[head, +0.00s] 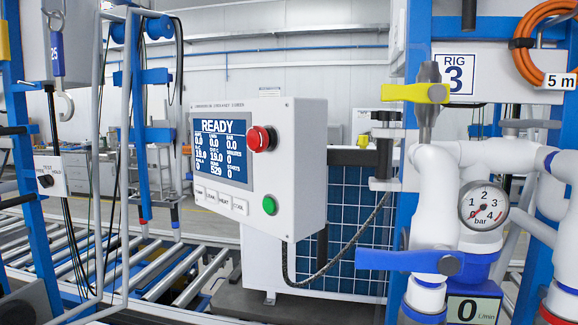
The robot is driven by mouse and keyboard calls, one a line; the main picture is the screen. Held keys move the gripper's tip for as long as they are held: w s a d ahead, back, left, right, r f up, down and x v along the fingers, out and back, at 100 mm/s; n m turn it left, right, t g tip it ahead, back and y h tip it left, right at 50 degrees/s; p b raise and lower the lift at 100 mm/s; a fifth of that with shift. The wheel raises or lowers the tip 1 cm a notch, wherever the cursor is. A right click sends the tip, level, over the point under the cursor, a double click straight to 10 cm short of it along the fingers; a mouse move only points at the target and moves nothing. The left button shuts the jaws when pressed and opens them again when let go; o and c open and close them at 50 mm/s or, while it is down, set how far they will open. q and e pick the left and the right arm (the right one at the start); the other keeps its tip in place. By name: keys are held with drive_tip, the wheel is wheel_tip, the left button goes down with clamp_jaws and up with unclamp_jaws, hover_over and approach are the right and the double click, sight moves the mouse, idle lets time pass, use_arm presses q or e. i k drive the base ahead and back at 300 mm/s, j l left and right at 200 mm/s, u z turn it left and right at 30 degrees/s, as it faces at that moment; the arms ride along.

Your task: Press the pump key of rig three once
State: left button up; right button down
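The control panel (290,150) of a rig stands in the middle of the head view, its face turned to the left. The sign (462,75) to its right reads RIG 3. The screen (222,150) reads READY. Below it is a row of small white keys; the leftmost key (198,191) seems to be marked PUMP, though its lettering is small and blurred. A red mushroom button (261,139) and a green round button (270,205) sit right of the screen. I make out neither of my grippers, and nothing touches the keys.
White pipework with a yellow lever (416,93), a blue lever (408,260) and a pressure gauge (483,206) stands close on the right. A flow display (472,309) shows 0. A roller conveyor (170,270) lies at lower left. A hook (64,104) hangs at left.

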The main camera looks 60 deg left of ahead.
sight(200, 190)
drive_tip(key=u, duration=2)
